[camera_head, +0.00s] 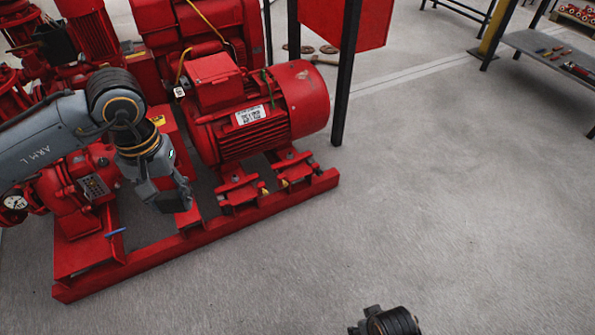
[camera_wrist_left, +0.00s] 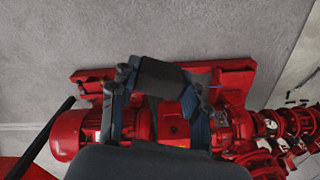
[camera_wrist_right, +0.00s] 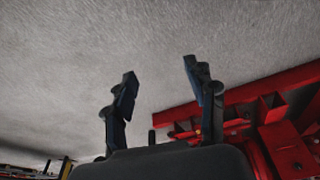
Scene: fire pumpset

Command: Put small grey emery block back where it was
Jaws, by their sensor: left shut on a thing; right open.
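A small dark grey block, the emery block (camera_wrist_left: 160,78), is pinched between the two fingers of my left gripper (camera_wrist_left: 158,90). In the head view my left gripper (camera_head: 172,192) hangs over the red base frame (camera_head: 210,236), left of the red motor (camera_head: 250,115). The block looks dark there and is partly merged with the fingers. My right gripper (camera_wrist_right: 160,76) is open and empty, with bare floor and part of the red frame behind it. In the head view only a dark part of my right arm shows at the bottom edge.
A red pump with a pressure gauge (camera_head: 15,202) stands at the left. A blue-handled item (camera_head: 115,232) lies on the frame's left end. A grey shelf (camera_head: 555,55) with tools stands far right. The floor (camera_head: 450,200) in front and right is clear.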

